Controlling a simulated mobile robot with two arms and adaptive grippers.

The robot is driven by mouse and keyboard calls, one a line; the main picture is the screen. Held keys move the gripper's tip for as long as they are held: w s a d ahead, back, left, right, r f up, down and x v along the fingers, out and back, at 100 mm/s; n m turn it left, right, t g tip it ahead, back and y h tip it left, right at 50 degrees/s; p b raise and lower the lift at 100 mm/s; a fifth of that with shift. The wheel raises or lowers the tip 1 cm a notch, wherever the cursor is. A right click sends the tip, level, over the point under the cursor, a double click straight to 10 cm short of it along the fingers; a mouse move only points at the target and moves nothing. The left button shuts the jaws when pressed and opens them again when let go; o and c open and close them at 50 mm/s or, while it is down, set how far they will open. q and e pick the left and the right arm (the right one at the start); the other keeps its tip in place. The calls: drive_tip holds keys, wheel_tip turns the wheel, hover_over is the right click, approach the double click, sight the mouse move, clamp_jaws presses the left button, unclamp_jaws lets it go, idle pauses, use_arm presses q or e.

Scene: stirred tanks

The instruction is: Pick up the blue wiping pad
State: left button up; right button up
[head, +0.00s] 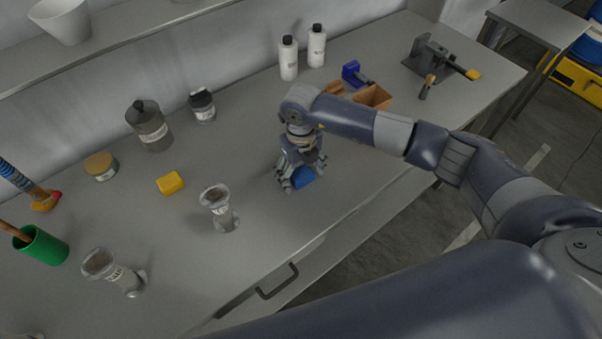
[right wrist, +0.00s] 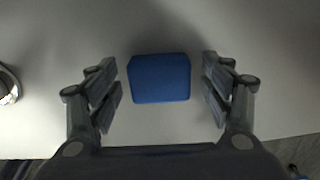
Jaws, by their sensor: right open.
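The blue wiping pad (head: 303,179) lies on the grey bench top, partly hidden by my right gripper in the head view. In the right wrist view the pad (right wrist: 160,78) shows whole, as a flat blue block between the two fingers. My right gripper (head: 297,180) points down over the pad. Its fingers (right wrist: 160,88) are open on either side, with a gap between each finger and the pad. My left gripper is not in view.
A glass vessel (head: 219,207) and a yellow block (head: 170,183) stand left of my right gripper. The bench's front edge is close to the pad.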

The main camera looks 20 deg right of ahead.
sight(301, 176)
drive_tip(key=c, duration=1)
drive_tip(key=shift+o, duration=0.2)
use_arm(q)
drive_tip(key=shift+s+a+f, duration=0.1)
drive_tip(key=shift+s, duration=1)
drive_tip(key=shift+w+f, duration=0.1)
use_arm(e)
drive_tip(key=shift+r, duration=0.15)
drive_tip(key=shift+r+b, duration=0.55)
drive_tip(key=shift+s+a+r+b, duration=0.1)
drive_tip(key=shift+s+r+b, duration=0.25)
drive_tip(key=shift+r, duration=0.15)
drive_tip(key=shift+s+r+b, duration=0.2)
drive_tip(key=shift+r+b, duration=0.15)
drive_tip(key=shift+r, duration=0.15)
drive_tip(key=s+b, duration=0.1)
drive_tip(key=s, duration=0.3)
drive_tip(key=s+a+r+b, duration=0.1)
drive_tip(key=s, duration=0.4)
drive_tip(key=s+a+b, duration=0.1)
drive_tip(key=s+b, duration=0.1)
drive_tip(key=s, duration=0.3)
drive_tip(key=shift+r, duration=0.25)
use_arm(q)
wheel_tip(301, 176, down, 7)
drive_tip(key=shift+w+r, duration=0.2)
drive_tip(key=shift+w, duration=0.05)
use_arm(e)
drive_tip(key=shift+s+a+r, duration=0.1)
drive_tip(key=shift+s, duration=0.35)
